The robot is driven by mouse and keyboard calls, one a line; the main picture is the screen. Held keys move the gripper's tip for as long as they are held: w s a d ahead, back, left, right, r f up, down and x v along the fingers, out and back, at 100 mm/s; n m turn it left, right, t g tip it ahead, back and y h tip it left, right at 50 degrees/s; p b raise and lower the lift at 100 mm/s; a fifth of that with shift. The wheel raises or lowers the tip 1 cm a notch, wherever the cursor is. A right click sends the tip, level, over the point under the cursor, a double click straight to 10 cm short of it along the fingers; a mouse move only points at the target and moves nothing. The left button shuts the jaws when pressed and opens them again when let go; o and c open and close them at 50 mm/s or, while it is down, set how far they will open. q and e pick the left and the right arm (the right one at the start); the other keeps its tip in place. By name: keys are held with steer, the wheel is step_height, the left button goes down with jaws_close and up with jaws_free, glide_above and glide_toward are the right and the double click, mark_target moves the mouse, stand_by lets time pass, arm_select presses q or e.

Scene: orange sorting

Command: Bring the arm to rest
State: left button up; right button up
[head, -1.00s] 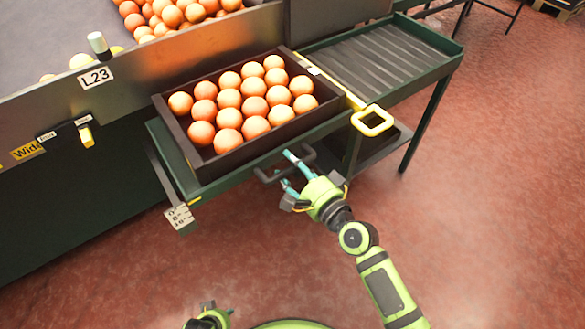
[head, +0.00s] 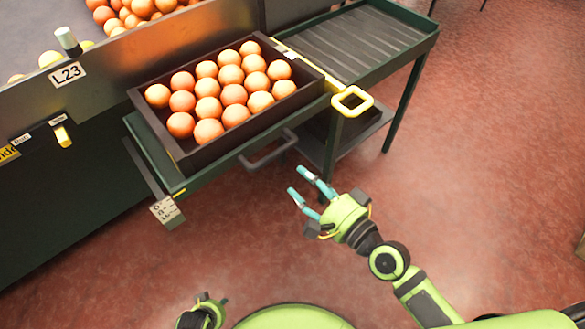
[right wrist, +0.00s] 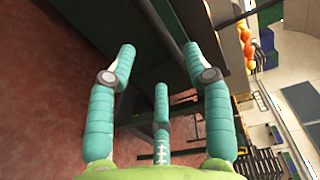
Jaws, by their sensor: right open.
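My right gripper (head: 297,181) has green body parts and teal fingers. It is open and empty over the red floor, apart from the dark handle (head: 268,152) below the crate's shelf. In the right wrist view its teal fingers (right wrist: 159,62) are spread with nothing between them. My left gripper (head: 207,311) shows only partly at the bottom edge of the head view, and its fingers are not clear. A dark crate (head: 172,143) filled with rows of oranges (head: 208,107) stands on the green stand.
A metal sorting machine (head: 110,75) with more oranges is at the upper left.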

steer(key=shift+s+d, duration=0.3)
steer(key=shift+s, duration=0.2)
steer(key=s+d+f+n+g+h, duration=0.1)
steer(key=d+f+n+g+h, duration=0.25)
steer(key=f, duration=0.85)
steer(key=s+d+f+n+g+h, duration=0.2)
steer(key=d+f+n, duration=0.15)
steer(key=f, duration=0.75)
steer(key=s+d+f+n+g+h, duration=0.45)
steer(key=s+f, duration=0.65)
steer(key=f, duration=0.3)
arm_select(q)
steer(key=s+a+r+g+p, duration=0.1)
steer(key=s+r+p, duration=0.4)
steer(key=s+p, duration=0.3)
steer(key=s+a+r+g+p, duration=0.1)
steer(key=s+r+p, duration=0.3)
steer(key=s+p, duration=0.5)
steer(key=shift+a+r+g+p, duration=0.15)
steer(key=shift+r+g+p, duration=0.2)
steer(key=shift+p, duration=0.45)
arm_select(e)
steer(key=s+d+r+n+g, duration=0.1)
steer(key=s+r, duration=0.3)
steer(key=s, duration=0.5)
steer(key=s+d+r+g, duration=0.2)
steer(key=s+d+r, duration=0.1)
steer(key=s, duration=0.7)
steer(key=shift+r+n, duration=0.35)
steer(key=shift+r, duration=0.3)
